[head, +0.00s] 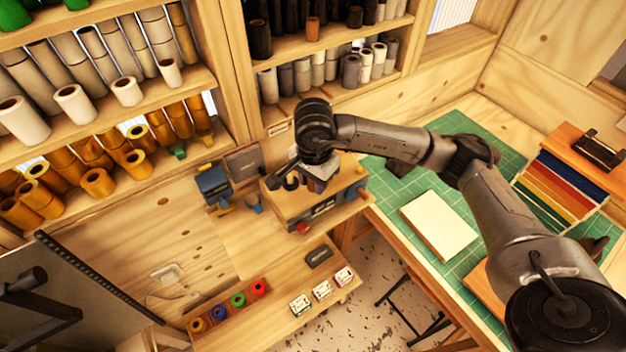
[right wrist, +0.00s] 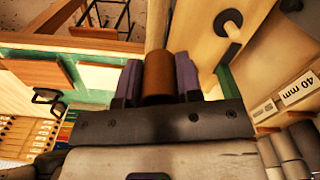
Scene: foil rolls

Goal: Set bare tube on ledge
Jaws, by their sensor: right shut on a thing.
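My right gripper (head: 316,184) is in the middle of the head view, over a wooden machine box, and its fingertips are mostly hidden there. In the right wrist view its two purple-grey fingers (right wrist: 158,80) are shut on a plain brown tube (right wrist: 158,76). The tube shows no foil on the part in view; its far end is out of sight. A low wooden ledge (head: 240,333) is below the gripper in the head view, with clear space between them. I cannot tell whether it is the ledge named. My left gripper is not in view.
The wooden machine box (head: 291,206) is close under my right gripper. A rack of coloured rolls (head: 227,307) and small white boxes (head: 322,290) occupy the low ledge. Shelves of rolls stand behind. A green mat (head: 395,180) with a pale block (head: 438,225) lies right.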

